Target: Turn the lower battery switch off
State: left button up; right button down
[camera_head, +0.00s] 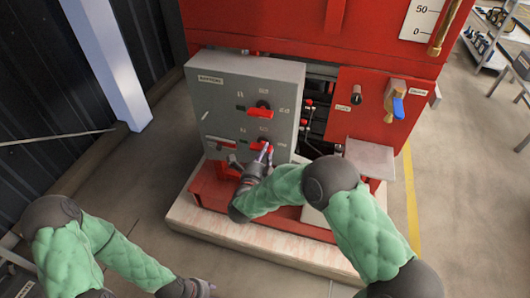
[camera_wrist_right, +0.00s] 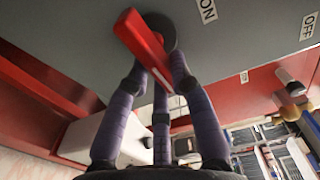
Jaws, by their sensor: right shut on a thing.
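The grey battery panel (camera_head: 222,103) stands in front of the red pump unit and carries two red rotary switches. The lower battery switch (camera_head: 256,145) has a red handle on a dark round base; its handle (camera_wrist_right: 140,36) shows large in the right wrist view. My right gripper (camera_head: 263,158) is at this switch, its purple fingers (camera_wrist_right: 158,72) closed around the handle, which passes between them. The ON label (camera_wrist_right: 207,10) and OFF label (camera_wrist_right: 306,27) lie right of the handle in that view. My left gripper (camera_head: 199,288) is at the bottom edge, away from the panel; its fingers are unclear.
The upper switch (camera_head: 260,111) sits just above the lower one. A red panel (camera_head: 362,112) with a blue-handled valve (camera_head: 398,107) stands to the right. A grey ledge (camera_head: 370,157) juts out below it. The floor at front left is clear.

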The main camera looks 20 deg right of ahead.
jog(key=shift+f+m, duration=0.1)
jog(key=shift+m, duration=0.3)
jog(key=c, duration=1.1)
grip_release()
jog(key=v, duration=1.2)
